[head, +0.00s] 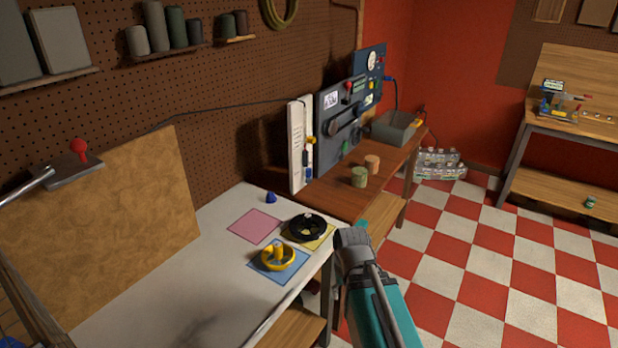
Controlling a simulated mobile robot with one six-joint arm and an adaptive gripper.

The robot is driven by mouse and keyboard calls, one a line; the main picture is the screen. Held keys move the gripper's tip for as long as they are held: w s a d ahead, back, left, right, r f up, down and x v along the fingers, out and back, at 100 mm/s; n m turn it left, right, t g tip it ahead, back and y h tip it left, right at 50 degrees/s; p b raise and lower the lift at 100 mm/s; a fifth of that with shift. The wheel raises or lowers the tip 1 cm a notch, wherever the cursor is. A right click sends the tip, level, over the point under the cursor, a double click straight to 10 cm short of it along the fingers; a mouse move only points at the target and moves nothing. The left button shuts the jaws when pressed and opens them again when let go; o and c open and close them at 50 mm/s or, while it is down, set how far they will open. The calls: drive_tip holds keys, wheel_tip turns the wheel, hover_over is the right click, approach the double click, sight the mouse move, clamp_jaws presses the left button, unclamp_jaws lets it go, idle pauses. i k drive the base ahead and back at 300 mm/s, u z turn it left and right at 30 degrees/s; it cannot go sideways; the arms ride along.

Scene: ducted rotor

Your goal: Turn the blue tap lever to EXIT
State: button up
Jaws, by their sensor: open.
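I cannot single out the blue tap lever or an EXIT mark; the panels are small and far off. A dark grey panel (327,145) with a black handle and red and green parts stands on the wooden bench. A blue panel (369,62) with a round dial is behind it, with a small blue part (388,79) at its right edge. A small blue cone-shaped piece (270,197) sits on the white table. My teal and grey arm rises at bottom centre, right of the white table. My gripper does not show.
The white table (200,290) holds a black ring-shaped rotor (306,228) and a yellow one (277,257) on coloured squares. Two round blocks and a grey bin (396,128) are on the wooden bench (340,198). The checkered floor at right is clear.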

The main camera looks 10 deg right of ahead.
sight(308, 171)
drive_tip(key=k, duration=1.3)
drive_tip(key=z, duration=0.5)
drive_tip(key=i, duration=0.9)
drive_tip(key=z, duration=0.35)
drive_tip(key=i, duration=1.25)
drive_tip(key=u, duration=0.75)
